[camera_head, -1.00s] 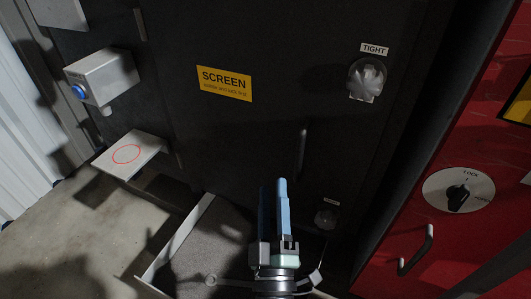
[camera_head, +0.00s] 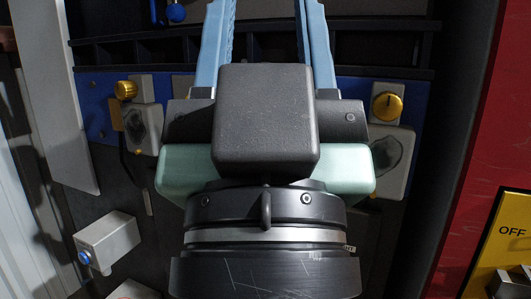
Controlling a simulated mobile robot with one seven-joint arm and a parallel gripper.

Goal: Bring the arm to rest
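My gripper (camera_head: 267,35) fills the middle of the head view, close to the camera. Its two long blue fingers point up the picture and stand wide apart, with nothing seen between them. The fingertips run past the top edge of the frame. The black and pale green gripper body and wrist hide the middle of the dark machine front behind.
A blue panel (camera_head: 90,108) with a left brass knob (camera_head: 126,90) and a right brass knob (camera_head: 387,106) lies behind my gripper. A grey box with a blue button (camera_head: 108,240) is at lower left. A red cabinet (camera_head: 492,130) with a yellow OFF plate (camera_head: 495,245) stands at right.

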